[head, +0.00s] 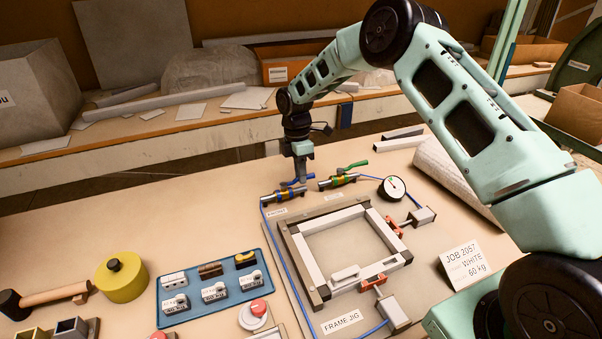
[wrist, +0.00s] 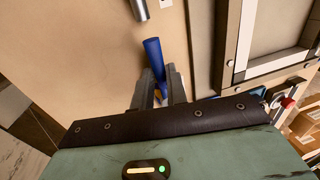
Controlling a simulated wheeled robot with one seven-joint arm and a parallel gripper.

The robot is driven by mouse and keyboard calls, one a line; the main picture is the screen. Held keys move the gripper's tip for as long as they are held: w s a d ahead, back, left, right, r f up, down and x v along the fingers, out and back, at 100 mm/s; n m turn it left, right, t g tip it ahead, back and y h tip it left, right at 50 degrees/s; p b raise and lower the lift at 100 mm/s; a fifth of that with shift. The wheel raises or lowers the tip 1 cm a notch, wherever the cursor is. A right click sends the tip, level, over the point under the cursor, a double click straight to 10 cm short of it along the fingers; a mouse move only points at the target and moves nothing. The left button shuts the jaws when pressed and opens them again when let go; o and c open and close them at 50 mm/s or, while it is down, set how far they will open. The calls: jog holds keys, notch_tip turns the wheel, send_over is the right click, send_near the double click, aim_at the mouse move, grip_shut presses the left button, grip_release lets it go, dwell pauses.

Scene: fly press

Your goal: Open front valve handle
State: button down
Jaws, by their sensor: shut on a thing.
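A valve with a blue handle (head: 287,184) sits on a metal body (head: 281,196) near the back of the bench. In the head view the handle lies roughly along the valve body. My gripper (head: 301,180) reaches down from above onto the blue handle. In the wrist view my gripper (wrist: 160,84) has its two fingers closed on the blue handle (wrist: 153,50), whose free length sticks out beyond the fingertips. Part of the handle is hidden between the fingers. A second valve with a green handle (head: 353,166) stands just to the right, apart from my gripper.
A frame jig (head: 292,246) lies in front of the valves, with a gauge (head: 393,188) to its right. Blue hoses run from the valves. A blue tray (head: 205,312) with small parts and a yellow round object (head: 121,277) lie left. The bench left of the valves is clear.

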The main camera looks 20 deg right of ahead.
jog(key=shift+w, duration=0.1)
dwell(0.3)
jog(key=c, duration=1.4)
grip_release()
jog(key=w+r, duration=0.1)
jog(key=r, duration=0.4)
jog(key=w+r+b, duration=0.1)
jog(key=r, duration=0.5)
jog(key=w+r, duration=0.1)
jog(key=r, duration=0.5)
jog(key=shift+w, duration=0.2)
